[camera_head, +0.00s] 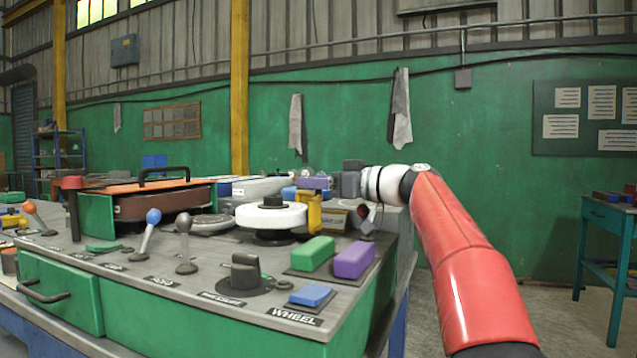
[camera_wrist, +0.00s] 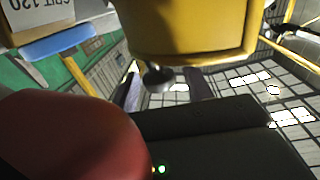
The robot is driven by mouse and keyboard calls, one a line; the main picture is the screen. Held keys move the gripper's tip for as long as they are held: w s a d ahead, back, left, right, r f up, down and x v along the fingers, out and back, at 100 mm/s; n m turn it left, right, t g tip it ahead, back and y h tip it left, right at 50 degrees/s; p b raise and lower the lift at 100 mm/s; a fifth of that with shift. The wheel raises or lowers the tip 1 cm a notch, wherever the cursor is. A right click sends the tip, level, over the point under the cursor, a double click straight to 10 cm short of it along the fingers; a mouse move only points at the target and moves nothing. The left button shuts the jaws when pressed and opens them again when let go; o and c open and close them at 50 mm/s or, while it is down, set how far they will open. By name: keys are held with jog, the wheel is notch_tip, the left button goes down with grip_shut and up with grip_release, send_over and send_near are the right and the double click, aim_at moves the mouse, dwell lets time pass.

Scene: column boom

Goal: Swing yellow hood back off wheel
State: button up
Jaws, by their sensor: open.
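The yellow hood (camera_head: 309,210) stands upright at the right edge of the white wheel (camera_head: 262,217) on the grey bench top. The wheel's top and front are in plain view. In the wrist view the hood (camera_wrist: 190,32) fills the top middle, with a dark round knob (camera_wrist: 158,77) below its edge. My gripper (camera_head: 352,180) is behind and to the right of the hood in the head view. In the wrist view my gripper (camera_wrist: 164,88) is open, with its two dark fingers to either side of the knob. I cannot tell whether they touch it.
Green (camera_head: 313,253) and purple (camera_head: 353,260) blocks lie on the bench in front of my arm. A dark knob (camera_head: 245,272) and levers (camera_head: 184,246) stand forward and left. A machine with an orange lid (camera_head: 150,187) is at the left.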

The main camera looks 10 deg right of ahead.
jog(key=b+v, duration=0.2)
jog(key=v, duration=0.5)
jog(key=shift+s+d, duration=0.25)
jog(key=shift+d, duration=0.05)
jog(key=shift+c, duration=0.2)
